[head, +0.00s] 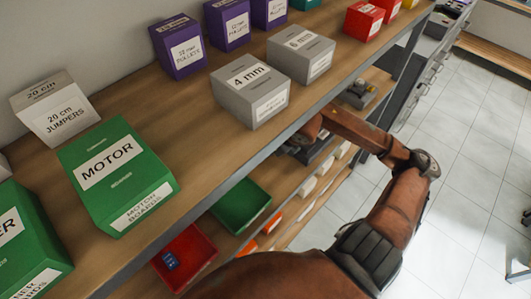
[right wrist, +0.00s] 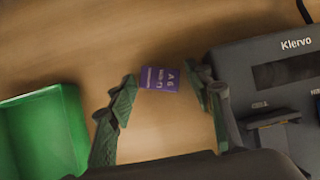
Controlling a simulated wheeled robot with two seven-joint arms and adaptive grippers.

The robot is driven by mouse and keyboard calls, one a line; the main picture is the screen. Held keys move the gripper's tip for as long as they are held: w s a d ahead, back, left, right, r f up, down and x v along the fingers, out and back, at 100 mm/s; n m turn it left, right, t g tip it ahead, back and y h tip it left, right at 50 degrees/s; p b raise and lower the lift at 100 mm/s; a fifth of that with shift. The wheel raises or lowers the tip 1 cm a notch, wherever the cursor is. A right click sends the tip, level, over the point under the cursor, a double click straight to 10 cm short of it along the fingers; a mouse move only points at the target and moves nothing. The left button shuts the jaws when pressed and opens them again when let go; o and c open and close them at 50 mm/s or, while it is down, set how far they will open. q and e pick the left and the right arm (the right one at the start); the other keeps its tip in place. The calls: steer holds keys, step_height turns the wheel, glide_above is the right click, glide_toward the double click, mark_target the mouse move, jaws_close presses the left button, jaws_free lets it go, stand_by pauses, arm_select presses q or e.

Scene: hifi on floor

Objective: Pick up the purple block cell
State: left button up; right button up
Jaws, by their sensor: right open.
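The purple block cell (right wrist: 160,78) lies on the wooden shelf in the right wrist view, with pale printing on its face. My right gripper (right wrist: 162,89) is open. Its two green-grey fingers stand to the left and right of the cell in the picture, with gaps visible on both sides. I cannot tell how far above the shelf the fingertips are. In the head view my right arm bends in under the top shelf, and its gripper and the purple cell are hidden there. My left gripper is not in view.
A dark Klervo device (right wrist: 285,85) stands close to the right finger. A green bin (right wrist: 45,128) is to the left. In the head view, labelled boxes such as the green motor box (head: 117,175) stand on the top shelf (head: 195,115), above my arm. A red bin (head: 196,241) sits lower.

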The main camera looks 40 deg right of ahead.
steer(key=shift+c, duration=0.4)
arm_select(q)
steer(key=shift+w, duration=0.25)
arm_select(e)
steer(key=c, duration=0.9)
steer(key=shift+r, duration=0.15)
steer(key=shift+c, duration=0.2)
steer(key=shift+r, duration=0.6)
step_height(320, 180, up, 2)
steer(key=shift+r, duration=0.2)
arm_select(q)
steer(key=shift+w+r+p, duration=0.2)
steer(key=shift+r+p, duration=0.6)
arm_select(e)
steer(key=s+d, duration=0.1)
steer(key=s, duration=1.7)
steer(key=shift+d+f, duration=0.2)
steer(key=shift+d, duration=0.05)
